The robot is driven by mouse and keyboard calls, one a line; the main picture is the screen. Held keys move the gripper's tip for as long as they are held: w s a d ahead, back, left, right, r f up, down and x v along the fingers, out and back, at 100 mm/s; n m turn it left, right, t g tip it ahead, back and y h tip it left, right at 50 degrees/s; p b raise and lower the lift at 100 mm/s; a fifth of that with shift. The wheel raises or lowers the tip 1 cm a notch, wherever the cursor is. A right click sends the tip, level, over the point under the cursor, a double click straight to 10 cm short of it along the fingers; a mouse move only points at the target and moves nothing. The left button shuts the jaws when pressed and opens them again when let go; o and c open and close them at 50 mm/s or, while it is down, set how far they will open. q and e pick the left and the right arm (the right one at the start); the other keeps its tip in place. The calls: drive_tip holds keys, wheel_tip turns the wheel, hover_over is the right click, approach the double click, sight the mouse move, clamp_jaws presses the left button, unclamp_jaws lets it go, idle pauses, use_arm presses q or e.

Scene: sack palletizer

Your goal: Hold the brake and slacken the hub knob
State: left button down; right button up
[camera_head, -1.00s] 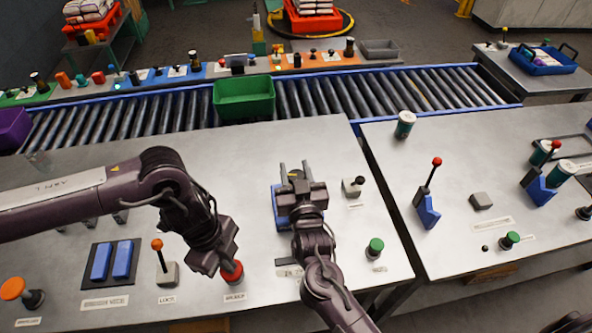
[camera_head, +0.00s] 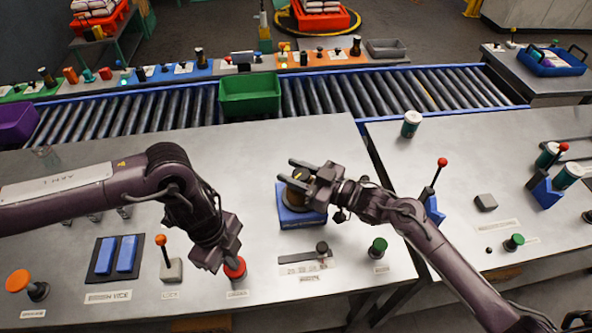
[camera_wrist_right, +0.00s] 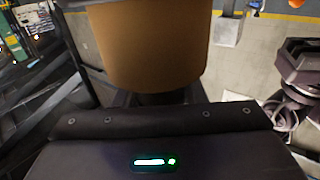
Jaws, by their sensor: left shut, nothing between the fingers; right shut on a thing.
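The hub knob is a tan-brown round piece (camera_head: 298,178) on top of a blue block (camera_head: 302,217) on the near table. My right gripper (camera_head: 298,174) comes in from the right and is shut on it. In the right wrist view the knob (camera_wrist_right: 145,45) fills the space ahead of the palm; the fingertips are hidden there. A red mushroom button (camera_head: 236,268), seemingly the brake, stands at the front of the table; its label is too small to read surely. My left gripper (camera_head: 226,258) is shut and empty, pointing down at the button and partly covering it, seemingly touching.
An orange-topped lever (camera_head: 164,254) and blue pads (camera_head: 115,256) stand left of the button. A dark-knobbed slide (camera_head: 308,258) and a green button (camera_head: 377,249) lie to the right. A roller conveyor with a green bin (camera_head: 249,97) runs behind.

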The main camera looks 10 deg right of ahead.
drive_tip(key=shift+s+a+n+g+y, duration=0.15)
drive_tip(key=shift+n+g+y, duration=0.6)
drive_tip(key=shift+n+g, duration=0.6)
drive_tip(key=shift+s+n+g+y, duration=0.15)
drive_tip(key=shift+n+g+y, duration=0.65)
drive_tip(key=shift+g, duration=0.95)
drive_tip(key=o, duration=1)
drive_tip(key=v, duration=1.2)
